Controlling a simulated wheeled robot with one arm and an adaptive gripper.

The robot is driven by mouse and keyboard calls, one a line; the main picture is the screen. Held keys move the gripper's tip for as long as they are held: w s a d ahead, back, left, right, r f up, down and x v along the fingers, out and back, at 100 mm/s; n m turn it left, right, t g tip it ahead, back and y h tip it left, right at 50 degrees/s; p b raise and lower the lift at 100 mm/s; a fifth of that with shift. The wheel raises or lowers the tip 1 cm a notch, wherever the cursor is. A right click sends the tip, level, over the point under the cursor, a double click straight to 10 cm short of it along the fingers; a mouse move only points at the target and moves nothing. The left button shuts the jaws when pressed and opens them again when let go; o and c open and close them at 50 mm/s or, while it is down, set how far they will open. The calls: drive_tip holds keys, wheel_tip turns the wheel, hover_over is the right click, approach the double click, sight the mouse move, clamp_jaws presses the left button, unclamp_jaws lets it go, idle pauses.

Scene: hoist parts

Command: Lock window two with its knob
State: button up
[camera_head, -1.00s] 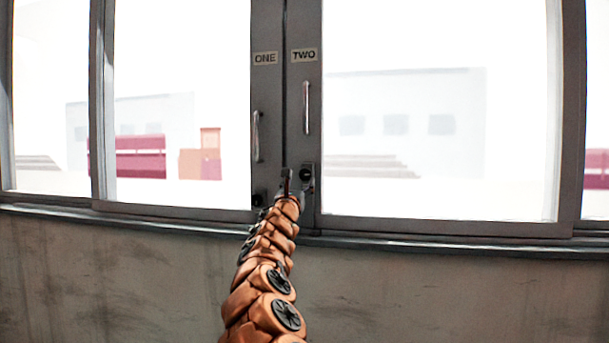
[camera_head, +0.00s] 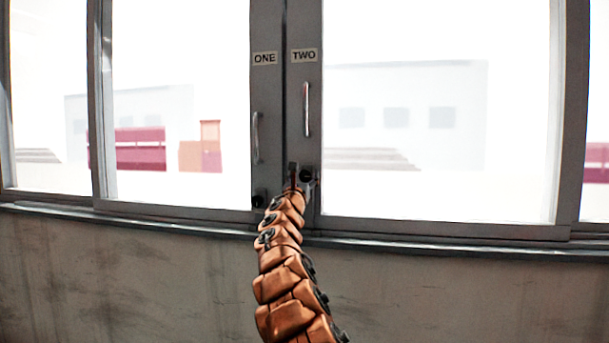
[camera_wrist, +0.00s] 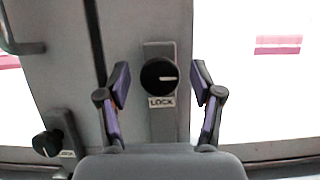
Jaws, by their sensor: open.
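Window two (camera_head: 440,130) is the right-hand pane, with the label TWO (camera_head: 304,55) on its grey frame. Its black round knob (camera_wrist: 158,77) sits on a grey plate above a LOCK label (camera_wrist: 161,102) in the wrist view; a pale mark on the knob points right. The knob also shows in the head view (camera_head: 306,175), partly hidden by my arm. My gripper (camera_wrist: 159,80) is open in the wrist view, its two purple-padded fingers on either side of the knob, with visible gaps. I cannot tell how far the fingertips are from the plate.
Window one (camera_head: 180,110) is on the left, with its own black knob (camera_wrist: 47,144) low on its frame. Vertical bar handles stand on window one (camera_head: 256,138) and window two (camera_head: 306,108), above the knobs. A sill (camera_head: 420,243) runs below the windows.

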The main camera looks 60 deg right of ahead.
drive_tip(key=shift+w+d, duration=0.1)
drive_tip(key=shift+d, duration=0.15)
drive_tip(key=c, duration=1.1)
